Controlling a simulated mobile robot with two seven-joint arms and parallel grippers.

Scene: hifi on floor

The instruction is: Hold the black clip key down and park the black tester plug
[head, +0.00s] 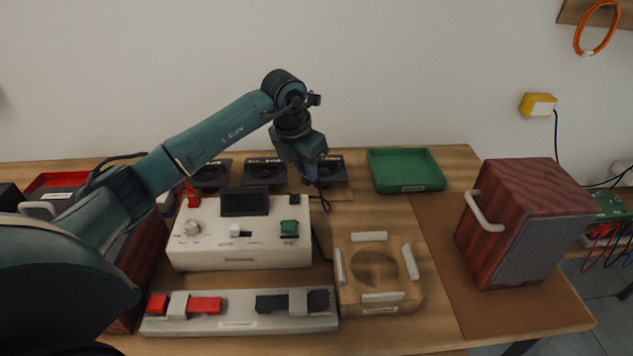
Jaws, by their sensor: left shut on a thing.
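My left gripper (312,178) is above the back right of the white tester box, shut on a small dark thing that looks like the black tester plug. A thin black cable hangs below it; the plug itself is mostly hidden by the jaws. The white tester box (205,257) has a dark display, a knob, a green switch, a red part at its back left and a dark part at its back right. In front, a grey bar (238,323) carries red blocks (205,305) and black blocks (271,303), with grey pieces between; the black blocks may include the clip key. My right gripper is out of view.
A wooden block with a round recess (347,293) stands right of the bar. Several black speaker drivers (265,172) and a green tray (405,170) are at the back. A wood-grained speaker cabinet (520,215) with a handle stands right. Bare tabletop shows at front right.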

